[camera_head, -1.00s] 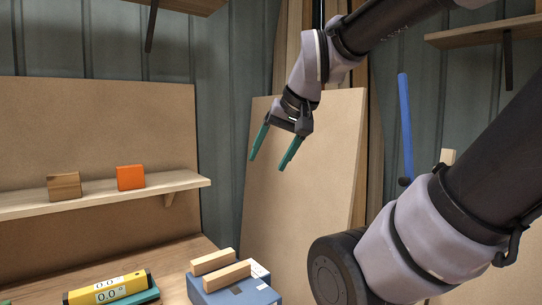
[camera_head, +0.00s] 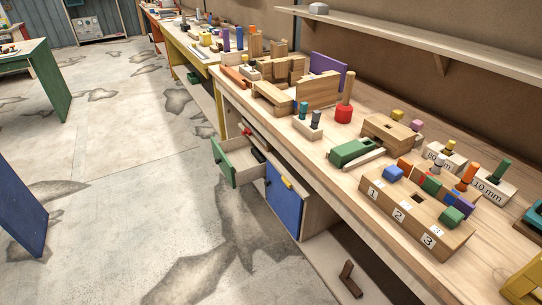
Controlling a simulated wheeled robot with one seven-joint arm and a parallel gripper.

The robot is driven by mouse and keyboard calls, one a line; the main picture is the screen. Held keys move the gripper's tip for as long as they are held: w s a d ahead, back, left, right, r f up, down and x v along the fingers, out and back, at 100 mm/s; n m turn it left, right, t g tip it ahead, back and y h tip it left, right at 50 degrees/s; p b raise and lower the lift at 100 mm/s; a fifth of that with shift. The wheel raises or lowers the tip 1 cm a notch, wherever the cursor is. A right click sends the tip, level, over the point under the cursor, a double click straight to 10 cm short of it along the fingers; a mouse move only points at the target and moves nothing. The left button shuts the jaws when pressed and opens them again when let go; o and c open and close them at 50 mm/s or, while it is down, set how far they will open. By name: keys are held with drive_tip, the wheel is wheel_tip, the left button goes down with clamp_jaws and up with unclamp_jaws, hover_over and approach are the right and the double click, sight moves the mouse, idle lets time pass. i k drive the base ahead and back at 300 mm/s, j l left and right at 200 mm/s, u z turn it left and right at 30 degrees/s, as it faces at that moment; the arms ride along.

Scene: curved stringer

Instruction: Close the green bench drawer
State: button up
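The green bench drawer (camera_head: 223,161) is pulled out from under the near workbench (camera_head: 308,158). Its green front faces left over the floor, and the inside of the drawer shows from above. A dark handle-like piece (camera_head: 258,155) is at the bench side of the drawer. My gripper is not in the view now, so its state and its distance from the drawer do not show.
A blue door with a yellow handle (camera_head: 283,201) sits just right of the drawer. Wooden blocks and a numbered block (camera_head: 411,222) crowd the benchtop. A blue panel (camera_head: 22,208) and a green table (camera_head: 52,80) stand at left. The concrete floor (camera_head: 130,200) between is open.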

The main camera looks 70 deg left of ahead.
sight(234, 157)
drive_tip(key=u, duration=3)
drive_tip(key=i+j+z, duration=0.1)
drive_tip(key=i+j, duration=0.9)
drive_tip(key=i+j+z, duration=0.15)
drive_tip(key=i+j, duration=0.95)
